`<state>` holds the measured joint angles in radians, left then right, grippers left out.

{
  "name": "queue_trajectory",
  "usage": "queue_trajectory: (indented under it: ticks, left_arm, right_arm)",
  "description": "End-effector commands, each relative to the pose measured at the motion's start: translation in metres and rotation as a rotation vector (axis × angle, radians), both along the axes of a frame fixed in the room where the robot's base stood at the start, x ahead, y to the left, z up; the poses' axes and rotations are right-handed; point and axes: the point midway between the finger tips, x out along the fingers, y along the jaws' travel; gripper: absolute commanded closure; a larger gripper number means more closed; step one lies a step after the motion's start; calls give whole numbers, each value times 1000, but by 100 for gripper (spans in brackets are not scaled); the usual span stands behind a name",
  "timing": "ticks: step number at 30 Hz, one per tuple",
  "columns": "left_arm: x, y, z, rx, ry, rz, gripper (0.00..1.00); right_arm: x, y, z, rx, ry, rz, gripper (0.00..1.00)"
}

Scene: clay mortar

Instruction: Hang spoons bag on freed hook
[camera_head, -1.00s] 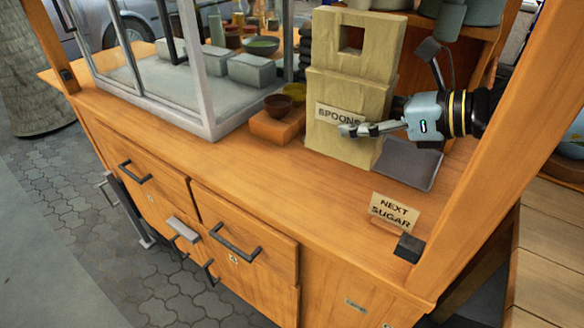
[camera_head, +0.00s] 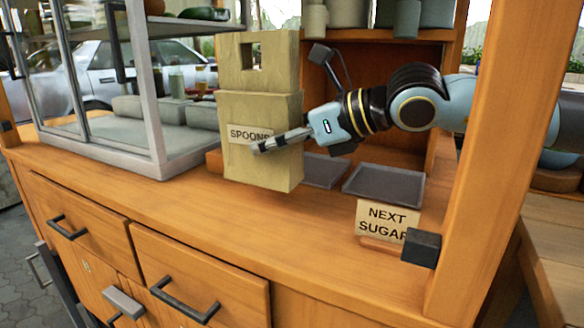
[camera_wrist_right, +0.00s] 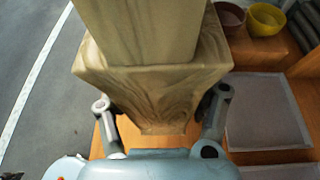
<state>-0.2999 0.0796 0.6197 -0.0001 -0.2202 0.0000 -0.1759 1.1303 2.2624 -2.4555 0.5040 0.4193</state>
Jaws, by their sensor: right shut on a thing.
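The spoons bag (camera_head: 262,140) is a tan, block-like bag with a "SPOONS" label and a square cutout near its top. It is upright over the cart counter, in front of the glass case. My right gripper (camera_head: 280,142) is shut on its lower part, with a finger across the front by the label. In the right wrist view, the bag (camera_wrist_right: 150,85) fills the middle between the two fingers (camera_wrist_right: 160,118). I cannot tell whether its base touches the counter. No hook can be made out. My left gripper is not in view.
The glass case (camera_head: 150,130) stands left of the bag. Two dark trays, one nearer (camera_head: 385,185) and one partly behind the bag (camera_head: 322,170), lie to the right. A "NEXT SUGAR" card (camera_head: 385,218) and wooden post (camera_head: 500,150) stand at right.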

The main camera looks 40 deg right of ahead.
Motion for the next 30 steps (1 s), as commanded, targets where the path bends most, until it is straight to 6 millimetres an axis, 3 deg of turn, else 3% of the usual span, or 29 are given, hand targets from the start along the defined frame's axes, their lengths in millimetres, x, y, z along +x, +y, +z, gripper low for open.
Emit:
queue_trajectory:
  ticks: [1,7,15,28,29,30]
  left_arm:
    - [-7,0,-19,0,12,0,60]
    - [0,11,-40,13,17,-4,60]
    - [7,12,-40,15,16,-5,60]
    - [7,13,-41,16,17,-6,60]
    - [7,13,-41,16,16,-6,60]
    - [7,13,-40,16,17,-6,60]
  right_arm:
    - [5,4,-12,3,-1,4,85]
    - [26,15,-22,8,-3,4,85]
    - [24,13,-50,2,0,4,85]
    - [24,13,-54,1,-1,3,85]
    - [24,13,-54,0,0,3,36]
    - [24,13,-54,0,0,3,31]
